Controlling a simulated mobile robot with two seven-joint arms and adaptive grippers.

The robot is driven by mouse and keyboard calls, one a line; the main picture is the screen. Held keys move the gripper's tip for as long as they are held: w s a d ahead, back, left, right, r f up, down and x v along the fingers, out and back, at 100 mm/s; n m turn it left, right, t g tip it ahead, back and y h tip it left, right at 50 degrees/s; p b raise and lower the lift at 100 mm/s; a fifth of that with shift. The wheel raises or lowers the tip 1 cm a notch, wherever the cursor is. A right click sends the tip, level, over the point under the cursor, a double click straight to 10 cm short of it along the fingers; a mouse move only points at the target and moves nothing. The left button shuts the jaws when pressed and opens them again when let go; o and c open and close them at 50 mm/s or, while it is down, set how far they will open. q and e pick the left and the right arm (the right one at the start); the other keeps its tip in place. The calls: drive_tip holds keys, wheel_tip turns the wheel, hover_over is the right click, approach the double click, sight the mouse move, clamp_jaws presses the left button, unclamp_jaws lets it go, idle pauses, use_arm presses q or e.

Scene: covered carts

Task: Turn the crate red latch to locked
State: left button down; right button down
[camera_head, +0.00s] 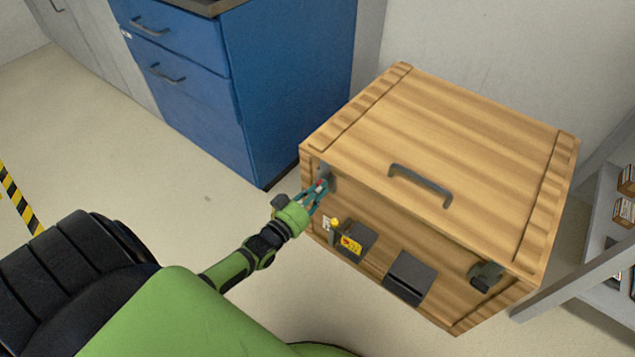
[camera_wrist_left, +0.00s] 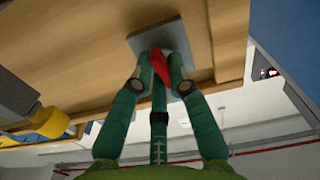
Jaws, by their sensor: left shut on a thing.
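The wooden crate (camera_head: 470,140) stands on the floor with a dark handle on its lid. The red latch (camera_wrist_left: 160,64) sits on a grey plate (camera_wrist_left: 155,37) on the crate's front, near its left end. My left gripper (camera_head: 322,186) reaches it from the left; in the left wrist view its teal fingers (camera_wrist_left: 159,85) are shut on the red latch, one on each side. The fingers hide part of the latch, and I cannot tell its exact angle. My right gripper does not show.
A blue cabinet (camera_head: 240,90) stands behind left, a shelf (camera_head: 590,250) at right. The floor at left is clear.

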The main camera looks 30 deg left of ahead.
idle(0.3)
use_arm(q)
drive_tip(key=c, duration=1.2)
unclamp_jaws()
drive_tip(key=s+a, duration=0.1)
drive_tip(key=s, duration=1.1)
drive_tip(key=shift+d, duration=0.1)
